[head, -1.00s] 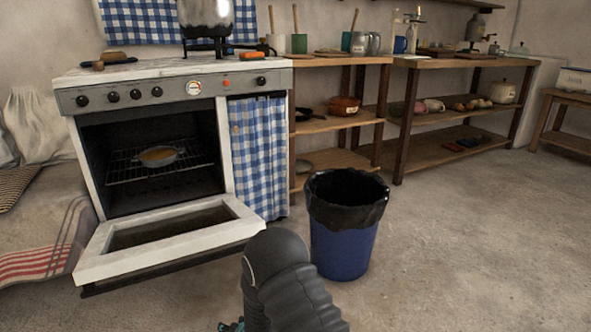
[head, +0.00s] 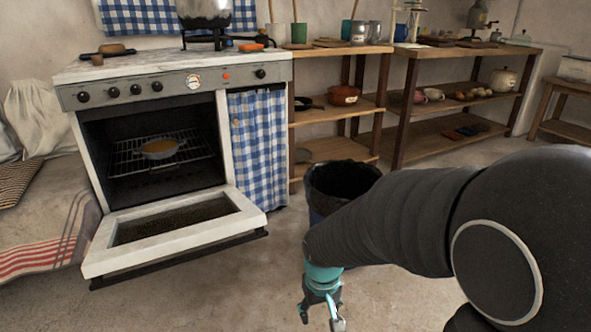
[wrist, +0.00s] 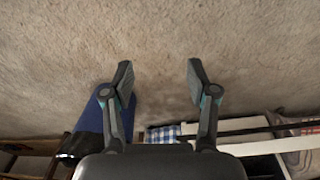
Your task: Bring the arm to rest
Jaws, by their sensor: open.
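My arm reaches in from the right in the head view, with its dark sleeve across the lower right. My gripper (head: 322,312) hangs at the lower middle of the head view, in front of the bin and to the right of the open oven door. In the wrist view my gripper (wrist: 158,78) has its two fingers spread apart with only bare floor between them. It is open and empty.
The oven door (head: 172,232) is folded down, and a pan (head: 160,148) sits on the oven rack. A blue bin (head: 340,185) with a black liner stands behind my arm, partly hidden; it also shows in the wrist view (wrist: 88,125). Shelves (head: 335,115) line the wall.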

